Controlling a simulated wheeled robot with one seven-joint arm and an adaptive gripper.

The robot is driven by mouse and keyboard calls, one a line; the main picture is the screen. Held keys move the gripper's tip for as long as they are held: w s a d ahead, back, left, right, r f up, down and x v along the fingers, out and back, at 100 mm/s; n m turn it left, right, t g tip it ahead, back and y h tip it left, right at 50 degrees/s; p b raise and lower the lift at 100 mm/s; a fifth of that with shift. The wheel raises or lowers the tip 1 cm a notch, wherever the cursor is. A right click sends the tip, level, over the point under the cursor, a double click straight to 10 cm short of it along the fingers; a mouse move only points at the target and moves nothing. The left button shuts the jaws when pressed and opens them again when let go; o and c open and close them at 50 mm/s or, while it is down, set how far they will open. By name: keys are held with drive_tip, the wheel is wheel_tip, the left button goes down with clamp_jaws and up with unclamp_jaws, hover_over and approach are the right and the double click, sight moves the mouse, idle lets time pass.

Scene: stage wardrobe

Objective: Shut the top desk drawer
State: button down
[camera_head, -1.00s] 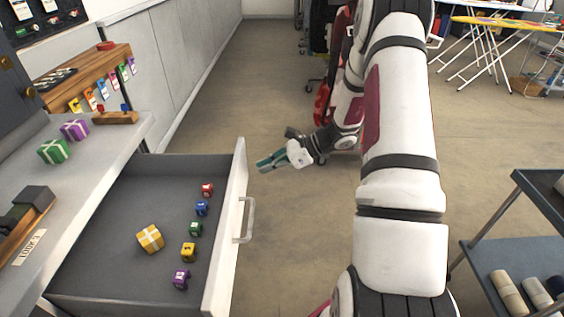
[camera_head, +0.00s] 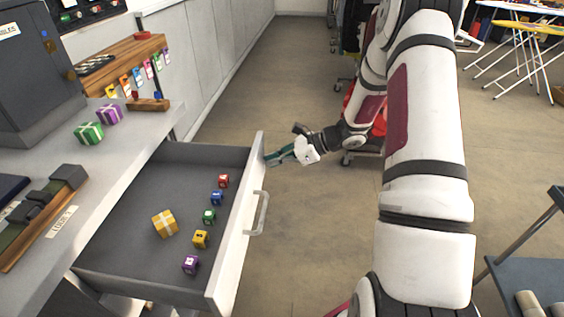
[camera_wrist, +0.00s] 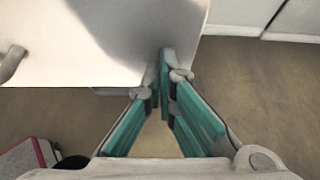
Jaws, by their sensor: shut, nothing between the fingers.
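The top desk drawer (camera_head: 125,262) is pulled well out of the desk. Its white front panel (camera_head: 236,240) bears a bar handle (camera_head: 258,213). Inside lie a yellow gift box (camera_head: 165,223) and several small coloured cubes, among them a red one (camera_head: 223,181). My gripper (camera_head: 270,158) is shut and empty, its teal fingers pointing at the far end of the drawer front. In the wrist view the fingertips (camera_wrist: 165,60) overlap the edge of the white front panel (camera_wrist: 100,40); I cannot tell whether they touch it. The handle (camera_wrist: 12,62) shows at left there.
The desktop (camera_head: 118,150) carries a green gift box (camera_head: 89,133), a purple one (camera_head: 109,114) and a wooden rack (camera_head: 125,65). A dark cart (camera_head: 530,270) stands at lower right. The floor (camera_head: 310,230) right of the drawer is clear.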

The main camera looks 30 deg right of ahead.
drive_tip(key=w+a+b, duration=0.1)
drive_tip(key=w+a, duration=0.4)
drive_tip(key=a, duration=0.2)
drive_tip(key=w+a+b, duration=0.2)
drive_tip(key=w+a, duration=0.4)
drive_tip(key=a, duration=0.2)
drive_tip(key=w+a+b, duration=0.1)
drive_tip(key=w+a, duration=0.4)
drive_tip(key=a, duration=0.2)
drive_tip(key=shift+w+a+b, duration=0.2)
drive_tip(key=shift+a+b, duration=0.15)
drive_tip(key=shift+b, duration=0.05)
drive_tip(key=shift+w+a, duration=0.15)
drive_tip(key=shift+a, duration=0.05)
drive_tip(key=shift+a+r, duration=0.1)
